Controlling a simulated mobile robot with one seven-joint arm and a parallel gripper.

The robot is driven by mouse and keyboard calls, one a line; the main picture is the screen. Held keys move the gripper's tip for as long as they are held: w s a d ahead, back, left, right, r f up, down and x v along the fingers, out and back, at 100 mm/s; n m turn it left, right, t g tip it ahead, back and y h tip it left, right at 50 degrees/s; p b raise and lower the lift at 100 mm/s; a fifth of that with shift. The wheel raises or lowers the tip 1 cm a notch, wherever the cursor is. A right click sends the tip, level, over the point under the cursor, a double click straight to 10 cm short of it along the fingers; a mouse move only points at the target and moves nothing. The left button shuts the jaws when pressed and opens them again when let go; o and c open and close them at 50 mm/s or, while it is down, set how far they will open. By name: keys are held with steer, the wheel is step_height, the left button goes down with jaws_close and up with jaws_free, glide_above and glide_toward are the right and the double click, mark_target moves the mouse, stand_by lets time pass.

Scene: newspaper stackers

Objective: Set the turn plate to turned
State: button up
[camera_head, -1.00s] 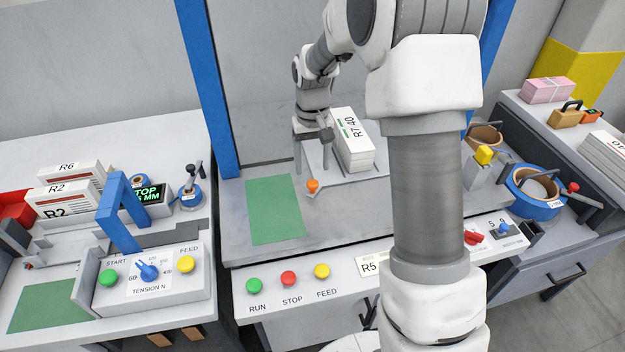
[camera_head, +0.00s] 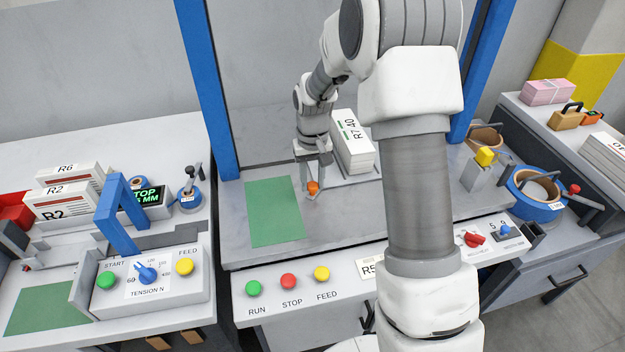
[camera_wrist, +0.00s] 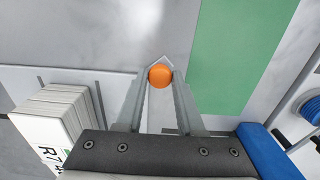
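The turn plate (camera_head: 355,176) is a flat grey plate on the middle bench, with a white paper stack marked R7 40 (camera_head: 352,145) on it. An orange knob (camera_head: 313,187) stands at the plate's front left corner; it also shows in the wrist view (camera_wrist: 160,76). My gripper (camera_head: 312,190) points down over this corner. In the wrist view my gripper (camera_wrist: 160,84) has its two fingers apart, one on each side of the knob, with small gaps visible. Much of the plate is hidden behind the stack and my arm.
A green mat (camera_head: 274,211) lies left of the knob. RUN, STOP and FEED buttons (camera_head: 288,281) line the bench's front edge. Blue posts (camera_head: 207,90) rise at the back. A yellow-topped block (camera_head: 483,158) and a blue tape roll (camera_head: 537,194) are at right.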

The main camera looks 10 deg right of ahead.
jaws_close()
stand_by(0.9)
steer(key=shift+s+d, duration=0.1)
steer(key=shift+d, duration=0.05)
